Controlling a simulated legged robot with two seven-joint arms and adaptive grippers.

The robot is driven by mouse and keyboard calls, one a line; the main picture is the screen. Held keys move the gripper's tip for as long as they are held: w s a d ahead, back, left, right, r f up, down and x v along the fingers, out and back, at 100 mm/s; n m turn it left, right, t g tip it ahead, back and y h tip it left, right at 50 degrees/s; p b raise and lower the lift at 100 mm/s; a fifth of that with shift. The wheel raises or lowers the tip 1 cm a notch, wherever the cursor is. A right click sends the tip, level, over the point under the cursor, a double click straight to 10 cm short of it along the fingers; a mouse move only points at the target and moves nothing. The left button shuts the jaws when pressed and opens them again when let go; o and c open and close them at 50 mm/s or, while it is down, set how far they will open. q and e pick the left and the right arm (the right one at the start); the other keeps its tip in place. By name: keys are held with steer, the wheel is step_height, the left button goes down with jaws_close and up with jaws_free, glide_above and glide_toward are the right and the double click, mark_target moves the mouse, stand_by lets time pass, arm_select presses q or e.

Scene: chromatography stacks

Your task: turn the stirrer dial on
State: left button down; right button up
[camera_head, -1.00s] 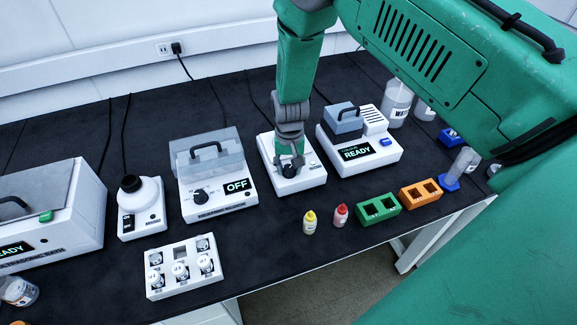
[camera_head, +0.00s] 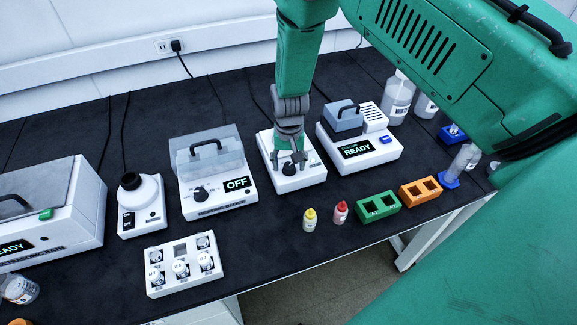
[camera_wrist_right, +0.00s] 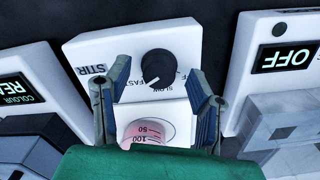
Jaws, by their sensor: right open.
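The stirrer (camera_head: 314,176) is a white box on the black bench in the head view; the right wrist view shows its STIR label and, seen upside down, its front panel (camera_wrist_right: 104,46). Its round black dial (camera_wrist_right: 158,65) has a white pointer line and the marks OFF, SLOW and FAST around it. A beaker (camera_wrist_right: 147,131) with pink liquid stands on the stirrer's plate. My left gripper is out of view.
A clear-lidded device reading OFF (camera_head: 224,196) stands left of the stirrer, and a colour device reading READY (camera_head: 384,156) stands right, both close. Yellow (camera_head: 310,222) and red-capped (camera_head: 341,214) bottles, green (camera_head: 378,205) and orange (camera_head: 420,190) racks stand nearer the front edge.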

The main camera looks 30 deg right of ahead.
mark_target(289, 166)
step_height(289, 166, up, 11)
steer(key=shift+f, duration=0.2)
stand_by(0.3)
